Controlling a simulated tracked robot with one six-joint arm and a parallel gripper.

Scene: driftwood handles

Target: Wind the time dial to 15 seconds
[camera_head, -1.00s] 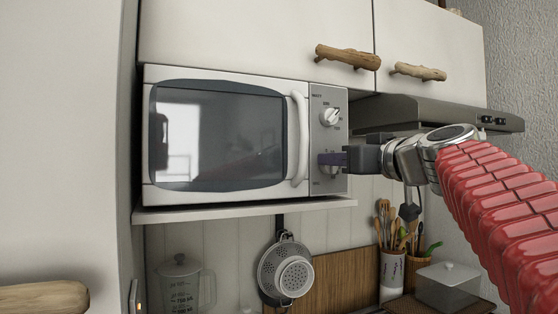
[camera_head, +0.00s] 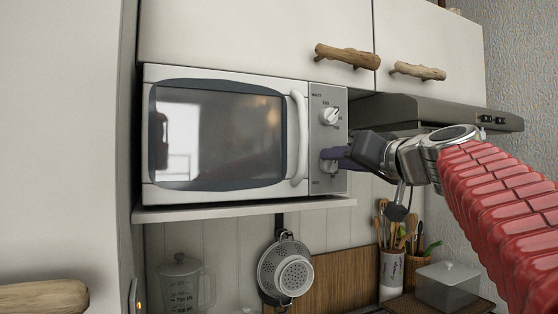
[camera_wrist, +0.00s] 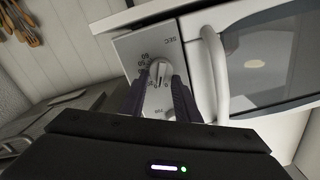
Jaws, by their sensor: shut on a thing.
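The time dial (camera_head: 328,167) is the lower of two round knobs on the grey control panel of the white microwave (camera_head: 230,76). My gripper (camera_head: 335,156) reaches in from the right and is shut on the dial. In the wrist view its two dark fingers (camera_wrist: 160,82) lie on either side of the dial (camera_wrist: 161,70). The SEC label and several numbers show on the panel, turned over in that view. A light pointer mark shows on the dial, but its exact reading is too small to tell.
The upper WATT knob (camera_head: 331,116) sits just above my gripper. The microwave door handle (camera_head: 298,138) stands close to the left. A range hood (camera_head: 430,108) is behind my arm, and a shelf (camera_head: 245,210) lies below the microwave.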

